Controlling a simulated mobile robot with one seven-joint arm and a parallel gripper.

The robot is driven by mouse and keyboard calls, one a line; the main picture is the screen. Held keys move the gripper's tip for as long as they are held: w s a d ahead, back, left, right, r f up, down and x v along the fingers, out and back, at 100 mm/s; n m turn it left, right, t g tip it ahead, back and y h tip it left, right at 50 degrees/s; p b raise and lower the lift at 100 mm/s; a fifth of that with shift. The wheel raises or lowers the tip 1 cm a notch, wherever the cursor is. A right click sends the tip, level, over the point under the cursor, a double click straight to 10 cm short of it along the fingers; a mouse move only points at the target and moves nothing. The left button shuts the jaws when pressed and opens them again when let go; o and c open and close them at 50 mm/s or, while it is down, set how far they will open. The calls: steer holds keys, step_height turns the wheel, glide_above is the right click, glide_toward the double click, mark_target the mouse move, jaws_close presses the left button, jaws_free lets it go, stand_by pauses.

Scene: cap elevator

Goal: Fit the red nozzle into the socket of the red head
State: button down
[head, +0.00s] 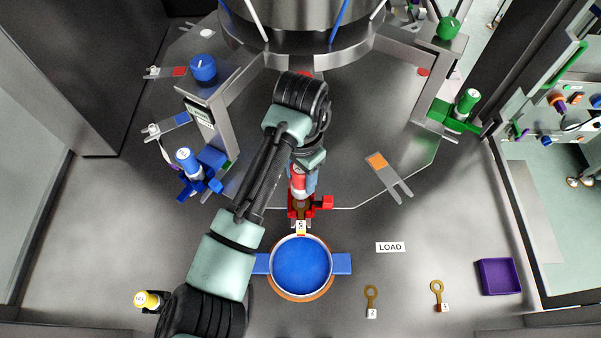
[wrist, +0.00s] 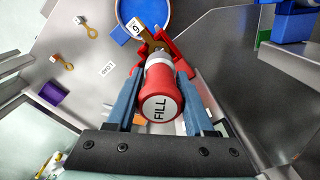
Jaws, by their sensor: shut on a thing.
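The red nozzle (wrist: 160,98) has a white top marked FILL and a pale collar at its lower end. My gripper (wrist: 158,76) is shut on it, with a blue-grey finger on each side. In the head view my gripper (head: 303,178) holds the nozzle (head: 298,181) over the red head (head: 326,202), near the table's front middle. The red head (wrist: 178,47) also shows beyond the nozzle's lower end in the wrist view. The nozzle hides the socket, so I cannot tell whether its tip is above it or inside it.
A round blue-filled dish (head: 301,264) stands just in front of the red head, with a brown key tagged 6 (head: 300,227) between them. A blue nozzle (head: 186,160) and a green nozzle (head: 466,102) stand at the sides. A yellow nozzle (head: 147,299) and purple tray (head: 498,277) lie nearer.

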mark_target(301, 190)
steer(key=shift+f+b, duration=1.75)
steer(key=shift+f, duration=1.2)
steer(key=shift+c, duration=1)
jaws_free()
steer(key=shift+r+p, duration=3.35)
steer(key=shift+r, duration=0.15)
